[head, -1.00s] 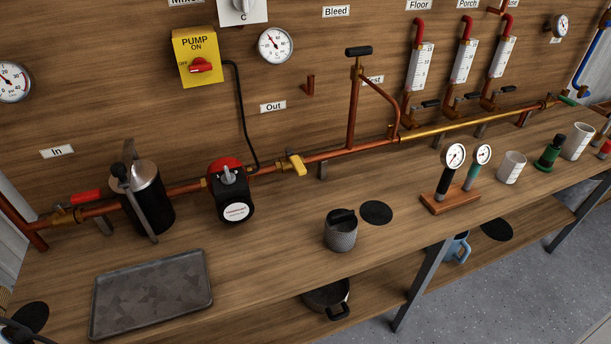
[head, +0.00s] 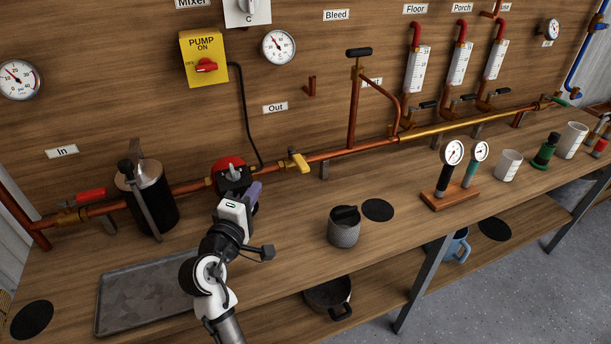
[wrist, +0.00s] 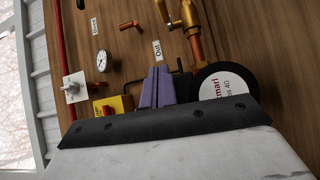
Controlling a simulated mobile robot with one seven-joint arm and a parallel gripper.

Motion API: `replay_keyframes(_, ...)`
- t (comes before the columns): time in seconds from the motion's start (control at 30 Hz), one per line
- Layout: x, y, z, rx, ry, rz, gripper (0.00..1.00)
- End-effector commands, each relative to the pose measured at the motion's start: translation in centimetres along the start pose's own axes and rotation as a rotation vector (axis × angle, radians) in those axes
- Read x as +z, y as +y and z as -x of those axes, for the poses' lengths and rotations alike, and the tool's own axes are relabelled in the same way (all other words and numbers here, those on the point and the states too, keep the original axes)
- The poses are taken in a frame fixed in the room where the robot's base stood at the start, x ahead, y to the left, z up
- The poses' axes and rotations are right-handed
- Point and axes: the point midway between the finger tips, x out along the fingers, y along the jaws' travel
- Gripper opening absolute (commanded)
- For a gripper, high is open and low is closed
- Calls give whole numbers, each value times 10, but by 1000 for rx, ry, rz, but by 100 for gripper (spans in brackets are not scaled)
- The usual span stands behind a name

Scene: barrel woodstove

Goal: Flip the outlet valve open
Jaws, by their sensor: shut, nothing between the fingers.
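The outlet valve (head: 297,162) has a yellow handle and sits on the copper pipe just right of the pump, below the "Out" label (head: 275,107). In the wrist view the valve's brass and yellow parts (wrist: 188,14) show at the top, right of the "Out" label. My gripper (head: 254,190) has purple fingers and is in front of the pump, left of the valve and apart from it. In the wrist view the fingers of my gripper (wrist: 156,84) are together and empty, pointing toward the wall.
The red and black pump (head: 230,165) is partly hidden behind my gripper. A black canister (head: 150,197) and a red-handled valve (head: 88,195) are to the left. A grey tray (head: 130,305) and a knurled pot (head: 344,232) are on the bench. The yellow pump switch (head: 204,58) is above.

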Motion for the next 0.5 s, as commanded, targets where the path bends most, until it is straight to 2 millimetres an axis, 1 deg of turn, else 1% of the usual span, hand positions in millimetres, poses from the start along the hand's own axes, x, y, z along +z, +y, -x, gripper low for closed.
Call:
replay_keyframes(0.03, 9, -6, -2, -12, -32, 25, 0)
replay_keyframes(0.17, 22, -14, -4, -29, -78, 65, 0)
replay_keyframes(0.5, 24, -15, -5, -31, -85, 72, 0)
